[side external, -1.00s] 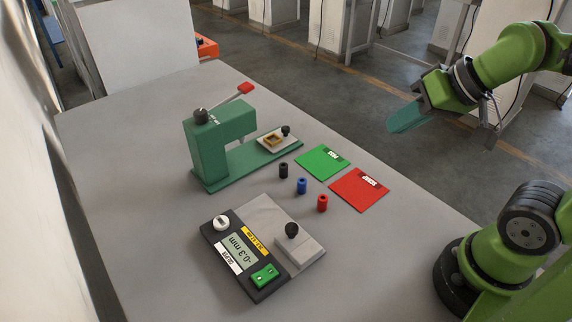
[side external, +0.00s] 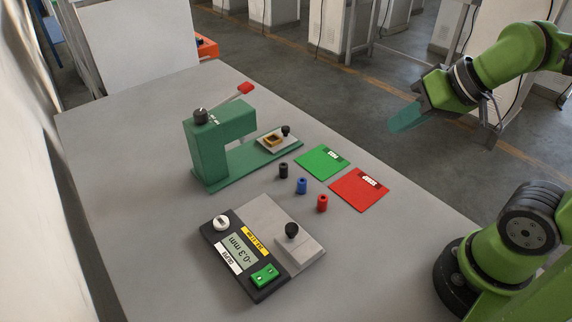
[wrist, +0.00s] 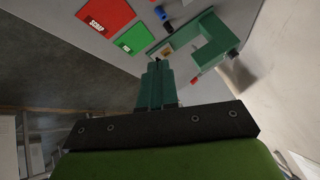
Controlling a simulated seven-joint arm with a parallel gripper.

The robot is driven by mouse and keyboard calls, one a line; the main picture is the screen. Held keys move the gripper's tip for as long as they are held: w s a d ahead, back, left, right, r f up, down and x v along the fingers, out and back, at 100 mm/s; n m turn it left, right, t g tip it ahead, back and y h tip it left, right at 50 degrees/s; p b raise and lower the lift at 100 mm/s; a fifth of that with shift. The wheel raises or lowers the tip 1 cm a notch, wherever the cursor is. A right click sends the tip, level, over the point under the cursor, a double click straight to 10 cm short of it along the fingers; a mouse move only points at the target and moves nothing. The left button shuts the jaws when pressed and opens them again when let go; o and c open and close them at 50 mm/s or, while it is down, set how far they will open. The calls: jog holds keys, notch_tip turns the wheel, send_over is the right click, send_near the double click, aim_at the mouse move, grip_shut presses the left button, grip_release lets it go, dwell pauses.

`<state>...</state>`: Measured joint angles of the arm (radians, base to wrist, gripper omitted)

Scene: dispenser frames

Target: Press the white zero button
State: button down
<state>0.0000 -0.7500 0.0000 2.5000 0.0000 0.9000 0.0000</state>
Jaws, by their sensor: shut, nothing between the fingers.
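The white zero button (side external: 221,222) is a round knob at the upper left corner of a dark gauge unit (side external: 225,262). The gauge display (side external: 239,249) reads -0.3 mm, and a green button (side external: 265,276) sits at its lower right. My gripper (side external: 392,129) is in the air to the right, beyond the table edge and far from the white button. Its teal fingers are together and hold nothing. In the wrist view my gripper (wrist: 158,64) points toward the table, and the white button is not seen there.
A green press (side external: 220,150) with a red-tipped lever (side external: 245,88) stands at the back. Black (side external: 283,171), blue (side external: 302,186) and red (side external: 322,204) cylinders stand near a green mat (side external: 318,164) and a red mat (side external: 355,196). A block with a black knob (side external: 292,230) sits beside the display.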

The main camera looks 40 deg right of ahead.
dwell(0.7)
jog(key=n+y, duration=0.4)
jog(key=n, duration=1.7)
send_over(225, 222)
notch_tip(225, 222, down, 11)
jog(key=shift+r, duration=0.15)
jog(key=shift+f, duration=4.45)
